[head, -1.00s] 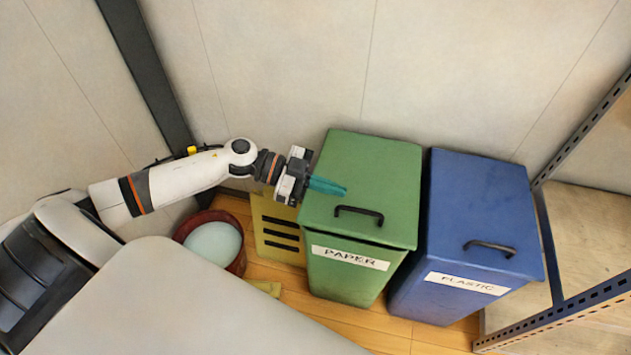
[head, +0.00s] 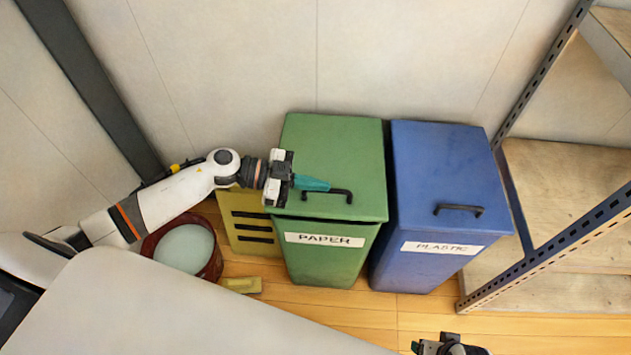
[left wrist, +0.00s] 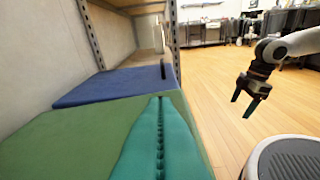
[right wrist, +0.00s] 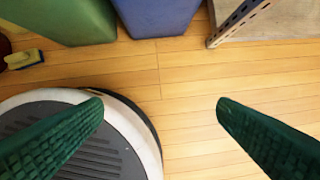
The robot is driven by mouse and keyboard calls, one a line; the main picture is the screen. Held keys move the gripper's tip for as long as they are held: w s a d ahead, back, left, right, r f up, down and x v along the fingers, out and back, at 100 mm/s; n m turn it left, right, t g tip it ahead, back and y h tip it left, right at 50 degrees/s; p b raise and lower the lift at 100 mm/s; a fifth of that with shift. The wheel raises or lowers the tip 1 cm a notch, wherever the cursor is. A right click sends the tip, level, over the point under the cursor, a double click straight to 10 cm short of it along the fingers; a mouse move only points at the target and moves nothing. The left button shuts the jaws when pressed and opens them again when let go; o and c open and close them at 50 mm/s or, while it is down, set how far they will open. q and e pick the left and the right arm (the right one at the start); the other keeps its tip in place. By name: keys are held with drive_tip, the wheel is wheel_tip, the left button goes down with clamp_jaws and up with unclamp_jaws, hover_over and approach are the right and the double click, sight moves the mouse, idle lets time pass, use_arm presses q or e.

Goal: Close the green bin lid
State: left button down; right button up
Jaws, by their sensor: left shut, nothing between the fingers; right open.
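The green bin (head: 325,262) with the PAPER label stands against the wall. Its green lid (head: 335,150) lies down flat over the bin's top, with a black handle (head: 340,193) near its front edge. My left gripper (head: 325,185) is shut and empty, its teal fingers just above or on the lid by the handle; I cannot tell if they touch. In the left wrist view the shut fingers (left wrist: 160,110) lie over the green lid (left wrist: 60,140). My right gripper (right wrist: 160,105) is open and empty over the floor; only a bit of it shows at the head view's bottom edge.
A blue bin (head: 420,266) labelled PLASTIC stands right of the green one, its lid down. A yellow slotted crate (head: 232,238) and a red bucket (head: 213,265) are at left. A metal shelf (head: 560,255) stands at right.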

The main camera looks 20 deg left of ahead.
sight(315, 203)
use_arm(q)
drive_tip(key=shift+s+d+f, duration=0.1)
drive_tip(key=shift+s+f, duration=0.05)
drive_tip(key=shift+f, duration=0.45)
drive_tip(key=shift+s+f, duration=0.15)
drive_tip(key=shift+f, duration=0.45)
drive_tip(key=shift+s+f, duration=0.2)
drive_tip(key=shift+f, duration=0.1)
use_arm(e)
drive_tip(key=shift+s+f, duration=0.15)
drive_tip(key=shift+f, duration=0.2)
drive_tip(key=shift+r, duration=0.1)
